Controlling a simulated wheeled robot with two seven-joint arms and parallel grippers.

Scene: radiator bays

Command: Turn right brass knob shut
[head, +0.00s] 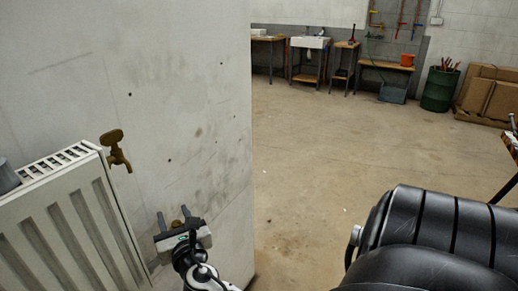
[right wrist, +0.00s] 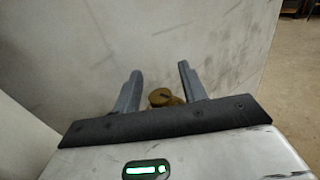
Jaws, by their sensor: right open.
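A brass knob (right wrist: 160,97) shows low between the fingers of my right gripper (right wrist: 160,70) in the right wrist view. In the head view my right gripper (head: 173,212) is at the wall, below and right of the radiator's upper corner. Its fingers are apart, and a small part of the brass knob (head: 177,223) shows between them. I cannot tell whether either finger touches it. Another brass tap-like fitting (head: 115,150) with a flat handle sticks out higher up, beside the radiator's top right corner. My left gripper is not in view.
A white radiator (head: 75,220) stands at the left, with a grey object (head: 8,178) on it. The pale wall (head: 190,90) ends at a vertical edge. A black padded seat (head: 430,235) is at the lower right. Open floor (head: 330,150) lies between.

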